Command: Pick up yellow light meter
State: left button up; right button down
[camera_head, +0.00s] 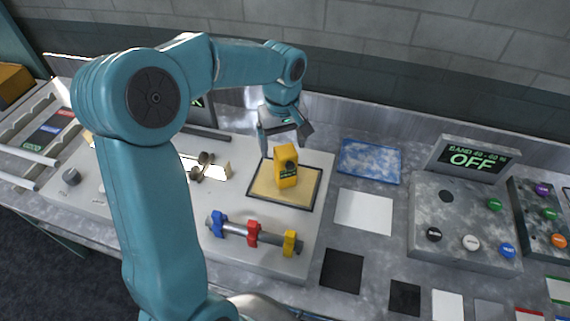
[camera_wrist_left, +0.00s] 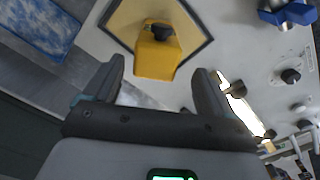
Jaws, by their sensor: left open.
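The yellow light meter (camera_head: 286,167) stands upright on a tan pad with a dark border (camera_head: 262,190) in the head view. My left gripper (camera_head: 285,140) is open and empty just behind and above the meter. In the left wrist view the meter (camera_wrist_left: 156,55) lies ahead of the open fingers (camera_wrist_left: 158,82), a little beyond their tips and roughly centred between them. The fingers appear not to touch it. My right gripper is not in view.
A rod with blue, red and yellow clamps (camera_head: 253,233) lies in front of the pad. A blue mottled tray (camera_head: 370,161) and white square (camera_head: 364,212) are to the right. A control box with an OFF display (camera_head: 472,158) stands further right.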

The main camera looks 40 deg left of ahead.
aim_at(286, 159)
pick_arm(q)
jog(key=shift+w+d+f, duration=0.2)
jog(key=shift+d+f, duration=0.1)
jog(key=shift+f, duration=0.3)
jog(key=f+p, duration=0.1)
jog(key=f, duration=0.3)
jog(key=shift+s+p, duration=0.2)
jog(key=shift+p, duration=0.2)
jog(key=shift+f, duration=0.3)
jog(key=shift+w+f, duration=0.1)
jog(key=shift+w+d, duration=0.1)
jog(key=c, duration=1.1)
jog(key=shift+c, duration=0.8)
